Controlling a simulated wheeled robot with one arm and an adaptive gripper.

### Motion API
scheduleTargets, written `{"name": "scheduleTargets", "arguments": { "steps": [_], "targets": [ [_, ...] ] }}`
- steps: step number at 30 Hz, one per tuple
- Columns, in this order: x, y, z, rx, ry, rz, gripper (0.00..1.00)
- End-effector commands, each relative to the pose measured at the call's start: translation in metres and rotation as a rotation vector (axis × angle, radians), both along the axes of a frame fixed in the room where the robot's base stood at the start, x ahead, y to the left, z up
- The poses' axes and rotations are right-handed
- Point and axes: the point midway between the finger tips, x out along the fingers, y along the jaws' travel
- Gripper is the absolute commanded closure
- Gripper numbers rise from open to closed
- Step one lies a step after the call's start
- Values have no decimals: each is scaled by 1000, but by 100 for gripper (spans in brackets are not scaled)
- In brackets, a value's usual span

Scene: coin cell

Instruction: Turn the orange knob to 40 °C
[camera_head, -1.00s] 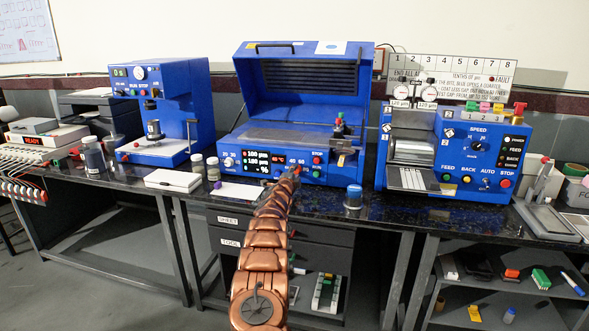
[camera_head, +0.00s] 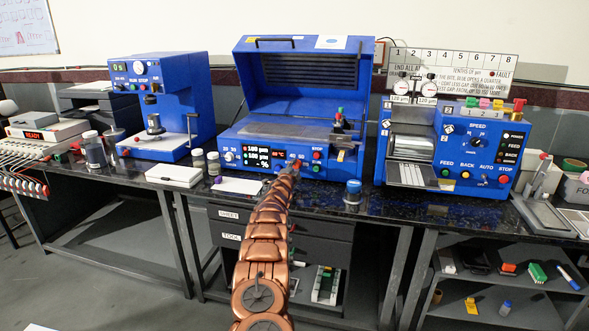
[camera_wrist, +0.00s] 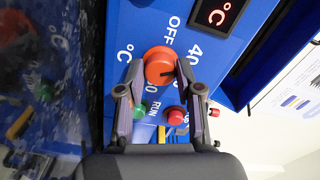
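The orange knob (camera_wrist: 158,66) is on the blue front panel in the wrist view, with "OFF" and "40" printed around it and a dark mark at its lower right edge. My gripper (camera_wrist: 160,70) is open, one fingertip on each side of the knob. The fingertips look close to its edges; I cannot tell whether they touch it. In the head view my arm reaches the front panel of the middle blue machine (camera_head: 300,80), and its end hides most of the knob. The "40" and "60" labels show just above the arm's end.
A red button (camera_wrist: 176,116) and a green button (camera_wrist: 138,112) marked RUN sit near my fingers. A red digital display (camera_wrist: 219,12) showing °C is close by. A blue-capped jar (camera_head: 353,192) stands on the black bench right of my arm, and a white pad (camera_head: 238,186) lies left.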

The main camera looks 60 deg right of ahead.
Motion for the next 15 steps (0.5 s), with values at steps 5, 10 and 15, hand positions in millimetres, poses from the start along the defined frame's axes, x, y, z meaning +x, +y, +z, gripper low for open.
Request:
{"name": "scheduleTargets", "arguments": {
  "steps": [5, 10, 15],
  "targets": [
    [0, 0, 0, 0, -1, 0, 44],
    [0, 0, 0, 0, -1, -1, 41],
    [0, 0, 0, 0, -1, -1, 41]
  ]
}}
